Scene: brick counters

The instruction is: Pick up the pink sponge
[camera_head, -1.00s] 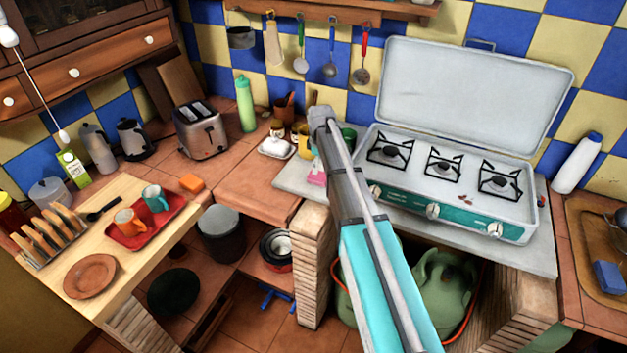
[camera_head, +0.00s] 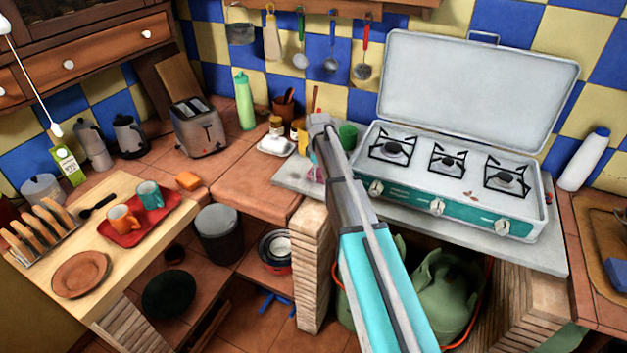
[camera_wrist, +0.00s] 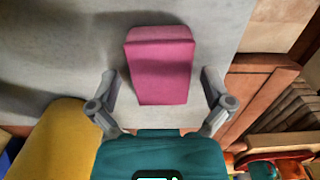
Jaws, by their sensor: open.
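The pink sponge (camera_wrist: 160,65) lies on the grey stone slab (camera_wrist: 75,30) in the wrist view. My gripper (camera_wrist: 161,88) is open, with one finger on each side of the sponge's near part and a gap on both sides. Nothing is held. In the head view only a small pink patch of the sponge (camera_head: 313,174) shows at the left edge of my arm, left of the stove. My arm hides most of the sponge and the fingers there.
A camping stove (camera_head: 437,205) with its lid up stands right of my arm. A green cup (camera_head: 347,134), a white butter dish (camera_head: 276,146) and small jars stand close by. A yellow object (camera_wrist: 50,145) is near the left finger. Brown tiled counter (camera_head: 255,185) lies open to the left.

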